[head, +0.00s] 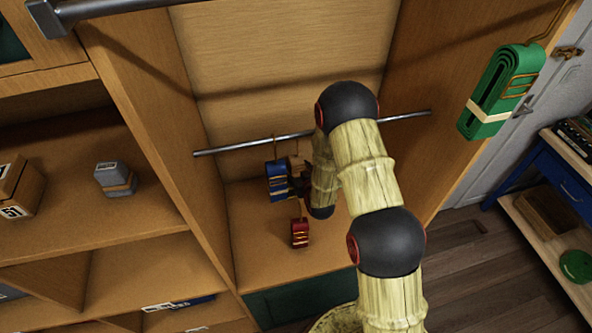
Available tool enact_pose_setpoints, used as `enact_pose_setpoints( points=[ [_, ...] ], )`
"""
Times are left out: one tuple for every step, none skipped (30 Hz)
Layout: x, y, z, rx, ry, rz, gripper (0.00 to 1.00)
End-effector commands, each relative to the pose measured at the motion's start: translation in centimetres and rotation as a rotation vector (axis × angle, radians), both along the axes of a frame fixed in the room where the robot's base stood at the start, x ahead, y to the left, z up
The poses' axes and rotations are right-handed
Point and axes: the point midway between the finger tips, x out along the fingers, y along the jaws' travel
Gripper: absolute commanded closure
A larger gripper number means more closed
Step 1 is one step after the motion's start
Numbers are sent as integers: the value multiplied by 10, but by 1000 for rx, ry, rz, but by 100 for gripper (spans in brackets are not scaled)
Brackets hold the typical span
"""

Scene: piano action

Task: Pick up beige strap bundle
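I cannot make out a beige strap bundle for certain; a small tan patch beside the blue bundle blends into the wood behind it. A blue strap bundle (277,183) with gold bands hangs below the metal rod in the wardrobe bay. A small red bundle (299,234) with gold bands is lower, near the bay's floor. My gripper (297,184) is a small dark shape at the right side of the blue bundle, close to it or touching; I cannot tell which. My arm hides part of the bay, and the fingers are too small to read.
The metal rod (245,145) crosses the bay behind my arm. A green strap bundle (490,95) with a beige band hangs at the right panel. The bay floor (262,255) has free room.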

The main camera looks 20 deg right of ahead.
Motion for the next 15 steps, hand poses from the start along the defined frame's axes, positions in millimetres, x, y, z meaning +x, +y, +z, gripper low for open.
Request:
enact_pose_setpoints(
  points=[
    [0, 0, 0, 0, 0, 0, 44],
    [0, 0, 0, 0, 0, 0, 45],
    [0, 0, 0, 0, 0, 0, 48],
    [0, 0, 0, 0, 0, 0, 49],
    [0, 0, 0, 0, 0, 0, 51],
    [0, 0, 0, 0, 0, 0, 53],
    [0, 0, 0, 0, 0, 0, 55],
    [0, 0, 0, 0, 0, 0, 57],
    [0, 0, 0, 0, 0, 0, 59],
    [0, 0, 0, 0, 0, 0, 61],
    [0, 0, 0, 0, 0, 0, 62],
    [0, 0, 0, 0, 0, 0, 65],
    [0, 0, 0, 0, 0, 0, 66],
    [0, 0, 0, 0, 0, 0, 68],
    [0, 0, 0, 0, 0, 0, 70]
  ],
)
